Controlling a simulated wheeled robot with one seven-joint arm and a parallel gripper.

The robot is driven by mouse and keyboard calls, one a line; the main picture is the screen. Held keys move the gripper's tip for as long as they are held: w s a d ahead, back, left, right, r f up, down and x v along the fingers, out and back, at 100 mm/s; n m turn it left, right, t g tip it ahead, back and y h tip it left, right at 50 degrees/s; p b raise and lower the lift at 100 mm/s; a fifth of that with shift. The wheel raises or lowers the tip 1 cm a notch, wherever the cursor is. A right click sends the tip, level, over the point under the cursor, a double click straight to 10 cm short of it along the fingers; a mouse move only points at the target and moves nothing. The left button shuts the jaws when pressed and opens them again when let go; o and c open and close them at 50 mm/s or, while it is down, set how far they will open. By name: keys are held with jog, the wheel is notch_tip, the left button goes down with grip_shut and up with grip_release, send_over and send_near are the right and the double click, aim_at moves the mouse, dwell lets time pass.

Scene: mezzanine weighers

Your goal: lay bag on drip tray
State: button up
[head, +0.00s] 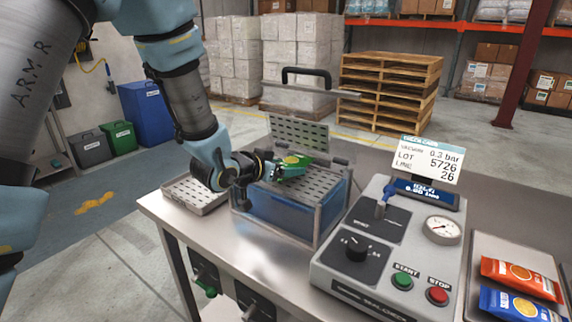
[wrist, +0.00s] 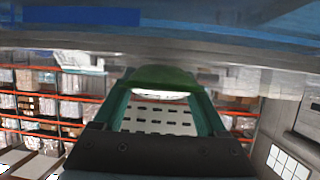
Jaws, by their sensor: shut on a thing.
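My gripper (head: 278,170) is shut on a green bag (head: 296,164) and holds it over the perforated top of a blue water tank. In the wrist view the bag's green end (wrist: 165,76) shows between the teal fingers of my gripper (wrist: 163,100), with a pale patch below it. The perforated metal tray (head: 190,197), which looks like the drip tray, lies on the table left of the tank. It looks empty, and my wrist hides part of its right side.
The blue tank (head: 276,210) has a raised perforated plate (head: 300,134) and a black handle (head: 306,76) above it. A control box (head: 385,250) with knob and buttons stands to the right. Beyond it, a tray (head: 490,250) holds an orange bag (head: 520,278) and a blue bag (head: 515,305).

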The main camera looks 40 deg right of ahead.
jog(key=shift+f, duration=0.25)
jog(key=shift+f, duration=0.15)
jog(key=shift+f+b, duration=0.15)
jog(key=shift+b, duration=0.15)
jog(key=o, duration=1.3)
jog(key=shift+r+p, duration=0.2)
jog(key=shift+p, duration=0.35)
jog(key=b+v, duration=0.4)
jog(key=v, duration=0.6)
jog(key=shift+s+a, duration=0.25)
jog(key=shift+a, duration=0.15)
